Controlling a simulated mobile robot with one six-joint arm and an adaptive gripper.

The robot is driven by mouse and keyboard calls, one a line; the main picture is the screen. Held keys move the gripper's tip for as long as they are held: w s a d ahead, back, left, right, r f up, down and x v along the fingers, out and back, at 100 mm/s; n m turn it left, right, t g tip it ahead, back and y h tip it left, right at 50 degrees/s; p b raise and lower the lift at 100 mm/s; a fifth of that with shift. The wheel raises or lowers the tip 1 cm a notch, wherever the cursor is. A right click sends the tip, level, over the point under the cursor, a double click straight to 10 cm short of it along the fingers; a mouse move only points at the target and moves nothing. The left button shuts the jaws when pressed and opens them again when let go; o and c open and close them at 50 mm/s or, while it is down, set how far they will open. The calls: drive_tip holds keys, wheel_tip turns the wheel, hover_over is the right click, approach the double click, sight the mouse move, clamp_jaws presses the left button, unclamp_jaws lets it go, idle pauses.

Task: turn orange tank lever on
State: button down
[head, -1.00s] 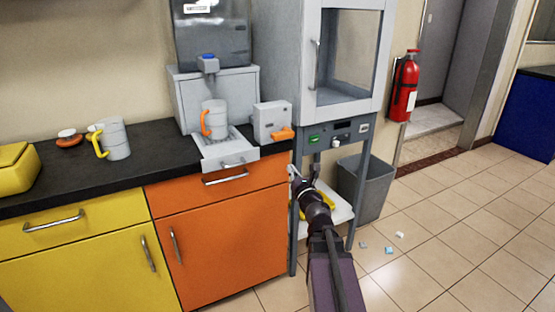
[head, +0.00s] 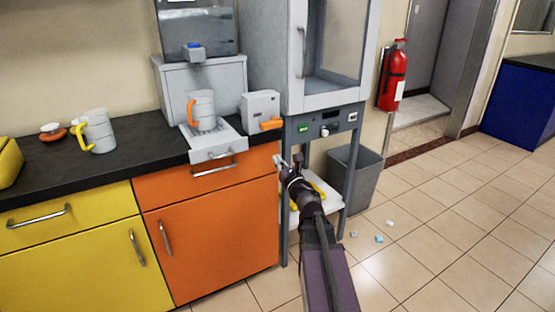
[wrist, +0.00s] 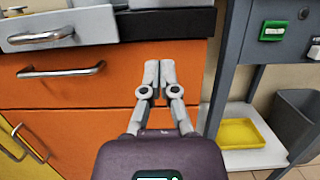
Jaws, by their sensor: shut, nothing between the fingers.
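The orange lever (head: 271,124) sticks out at the lower right of a small grey box (head: 260,108) on the black counter. It points to the right in the head view. The wrist view does not show the lever. My gripper (head: 287,160) is below and a little right of the lever, in front of the orange cabinet's right edge and below the counter top. In the wrist view my gripper (wrist: 157,65) has its fingers together and empty, before the orange drawer front (wrist: 110,62). A tank (head: 198,28) with a blue tap stands above the grey stand, left of the box.
A grey cup with an orange handle (head: 201,110) stands on the drip tray (head: 219,151) left of the box. A glass-door cabinet on a grey frame (head: 331,123) stands close right of the counter. A bin (head: 354,180) is beyond it. Floor at right is mostly clear.

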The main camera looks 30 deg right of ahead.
sight(262, 138)
drive_tip(key=p+x, duration=0.2)
drive_tip(key=x, duration=0.6)
drive_tip(key=shift+r, duration=0.1)
drive_tip(key=shift+w+r, duration=0.25)
drive_tip(key=shift+s+r+p, duration=0.15)
drive_tip(key=shift+r+p, duration=0.6)
drive_tip(key=shift+p, duration=0.15)
drive_tip(key=shift+r+p, duration=0.95)
drive_tip(key=shift+p, duration=0.05)
